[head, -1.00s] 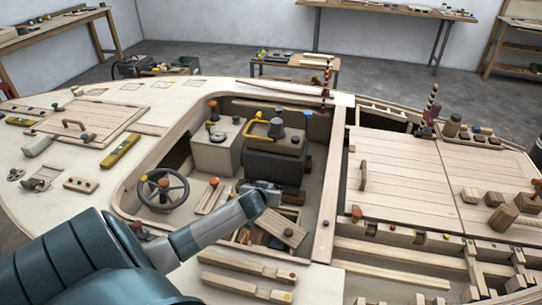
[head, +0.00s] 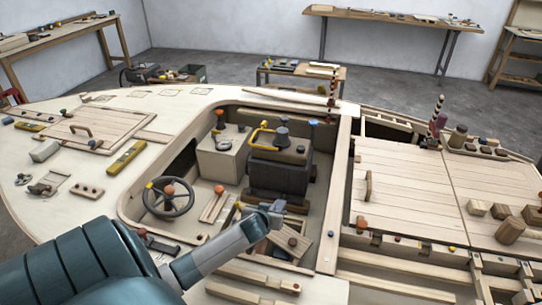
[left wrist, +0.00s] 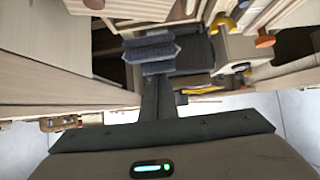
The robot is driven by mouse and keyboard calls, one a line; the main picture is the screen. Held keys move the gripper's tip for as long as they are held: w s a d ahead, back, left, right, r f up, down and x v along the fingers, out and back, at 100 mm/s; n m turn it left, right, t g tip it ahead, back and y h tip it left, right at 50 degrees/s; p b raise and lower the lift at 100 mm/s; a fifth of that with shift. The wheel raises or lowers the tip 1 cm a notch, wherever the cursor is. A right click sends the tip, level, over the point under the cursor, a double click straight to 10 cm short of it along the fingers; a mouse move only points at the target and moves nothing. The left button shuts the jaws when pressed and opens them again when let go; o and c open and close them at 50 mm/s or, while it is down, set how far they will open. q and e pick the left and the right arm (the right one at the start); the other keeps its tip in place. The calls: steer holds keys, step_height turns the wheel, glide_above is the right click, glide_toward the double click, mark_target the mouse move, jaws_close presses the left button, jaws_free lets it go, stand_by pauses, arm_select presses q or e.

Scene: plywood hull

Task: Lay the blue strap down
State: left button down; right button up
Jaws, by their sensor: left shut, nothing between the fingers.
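I cannot make out a blue strap for certain in either view. My left gripper (head: 277,213) is over the open cockpit well, in front of the dark engine box (head: 279,170). Its fingers are together and nothing shows between them. In the left wrist view the blue-grey fingers of the left gripper (left wrist: 152,54) lie close together. Beyond them are wooden parts and a board with a brown knob (left wrist: 94,4). My right gripper is in neither view.
A steering wheel (head: 168,196) stands left of my gripper, and a pale box (head: 222,152) stands behind it. A loose slatted wooden piece (head: 290,241) lies just below the gripper. Plank hatches (head: 400,190) close the deck on the right. A yellow level (head: 126,158) lies on the left deck.

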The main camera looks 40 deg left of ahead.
arm_select(q)
steer(key=shift+w, duration=0.1)
steer(key=shift+w+a, duration=0.35)
steer(key=shift+w, duration=0.25)
steer(key=shift+r, duration=0.1)
steer(key=shift+w+a+r+p, duration=0.25)
steer(key=shift+w+r+p, duration=0.1)
steer(key=shift+r+p, duration=0.35)
steer(key=shift+w+r+p, duration=0.25)
steer(key=shift+r+p, duration=0.25)
steer(key=shift+r, duration=0.35)
steer(key=s+d, duration=0.1)
steer(key=s, duration=0.1)
steer(key=s+d+r+b, duration=0.1)
steer(key=s, duration=0.1)
steer(key=s+d+r, duration=0.1)
steer(key=s, duration=0.1)
steer(key=shift+r, duration=0.1)
steer(key=shift+b+v, duration=0.4)
steer(key=shift+v, duration=0.55)
